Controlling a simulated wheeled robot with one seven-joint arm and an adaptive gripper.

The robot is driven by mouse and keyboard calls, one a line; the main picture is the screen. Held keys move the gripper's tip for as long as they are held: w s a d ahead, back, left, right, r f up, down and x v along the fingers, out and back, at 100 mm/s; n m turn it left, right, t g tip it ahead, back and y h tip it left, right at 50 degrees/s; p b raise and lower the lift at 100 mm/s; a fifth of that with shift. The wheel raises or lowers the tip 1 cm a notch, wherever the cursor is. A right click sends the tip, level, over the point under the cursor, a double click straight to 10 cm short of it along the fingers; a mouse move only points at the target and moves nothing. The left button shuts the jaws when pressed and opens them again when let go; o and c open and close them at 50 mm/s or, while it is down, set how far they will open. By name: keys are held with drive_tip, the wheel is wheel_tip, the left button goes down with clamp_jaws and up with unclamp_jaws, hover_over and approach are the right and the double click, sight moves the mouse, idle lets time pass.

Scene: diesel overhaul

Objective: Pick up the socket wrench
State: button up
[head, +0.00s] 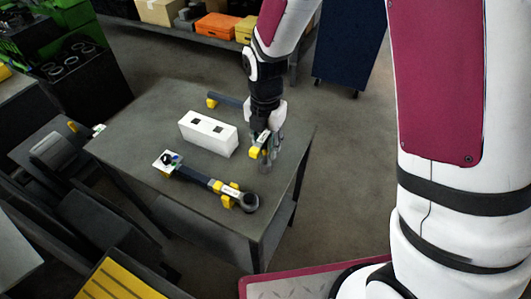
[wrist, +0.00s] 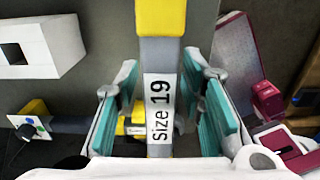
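A tool with a yellow block and a white "size 19" label (wrist: 160,105) lies between my gripper's fingers in the wrist view. In the head view its labelled yellow part (head: 258,147) shows at the table's right side. My gripper (head: 267,157) points down there; its teal-padded fingers (wrist: 162,112) stand on either side of the tool, with narrow gaps visible. The tool's working end is hidden, so I cannot tell from its shape that it is the socket wrench. A dark ring-ended tool with yellow blocks (head: 197,177) lies at the table's front.
A small card with coloured dots (head: 166,160) is at the front tool's left end.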

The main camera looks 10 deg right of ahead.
drive_tip(key=shift+f, duration=0.2)
clamp_jaws()
wheel_tip(320, 180, up, 10)
drive_tip(key=shift+r+b, duration=0.1)
drive_tip(key=shift+b, duration=0.3)
idle(0.7)
